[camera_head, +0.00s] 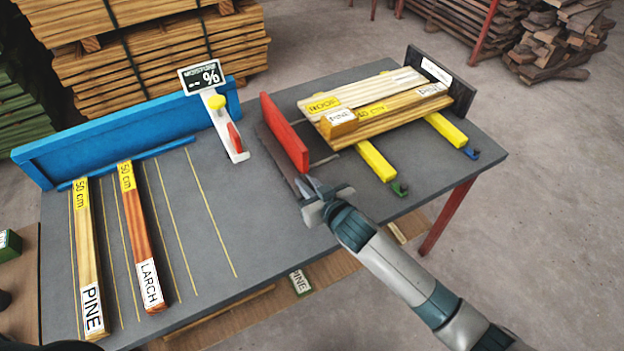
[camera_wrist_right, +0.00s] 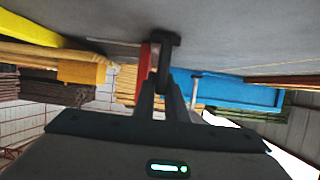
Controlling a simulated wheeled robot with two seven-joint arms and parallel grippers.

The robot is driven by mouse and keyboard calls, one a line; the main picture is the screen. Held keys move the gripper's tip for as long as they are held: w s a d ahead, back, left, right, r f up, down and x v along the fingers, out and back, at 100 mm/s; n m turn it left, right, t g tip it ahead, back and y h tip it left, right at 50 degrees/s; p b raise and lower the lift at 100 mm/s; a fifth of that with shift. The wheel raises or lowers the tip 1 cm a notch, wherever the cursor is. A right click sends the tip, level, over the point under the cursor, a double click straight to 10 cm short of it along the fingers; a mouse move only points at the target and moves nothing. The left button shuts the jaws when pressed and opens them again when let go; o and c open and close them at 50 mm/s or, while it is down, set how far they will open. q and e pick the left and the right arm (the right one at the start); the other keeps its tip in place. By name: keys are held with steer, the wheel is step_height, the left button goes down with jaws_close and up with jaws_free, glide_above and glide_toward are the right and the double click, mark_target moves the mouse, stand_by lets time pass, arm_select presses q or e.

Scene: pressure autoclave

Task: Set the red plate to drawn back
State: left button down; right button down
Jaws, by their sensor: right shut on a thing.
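The red plate (camera_head: 285,132) stands upright on the grey table, to the left of the stacked boards and apart from them. It also shows edge-on in the wrist view (camera_wrist_right: 143,72). My right gripper (camera_head: 306,188) is at the near end of the plate, low over the table. In the wrist view my right gripper (camera_wrist_right: 166,85) is shut on a dark handle (camera_wrist_right: 168,42) right beside the red plate. The fingers hide part of the handle. My left gripper does not show.
Boards (camera_head: 372,102) lie against a black end stop (camera_head: 441,80) on two yellow bars (camera_head: 375,160). A white moisture meter (camera_head: 226,125) stands left of the plate. A blue fence (camera_head: 115,130) and two labelled sticks (camera_head: 137,235) are further left. Table between is clear.

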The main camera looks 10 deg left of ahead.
steer(key=shift+s+a, duration=0.15)
steer(key=shift+a, duration=0.05)
steer(key=c, duration=1.8)
jaws_free()
steer(key=shift+s+a, duration=0.1)
steer(key=shift+s+d+r, duration=0.15)
steer(key=shift+s+d, duration=0.15)
steer(key=shift+d, duration=0.15)
steer(key=b+v, duration=0.2)
steer(key=v, duration=1.4)
steer(key=shift+s+b, duration=0.25)
steer(key=shift+b, duration=0.15)
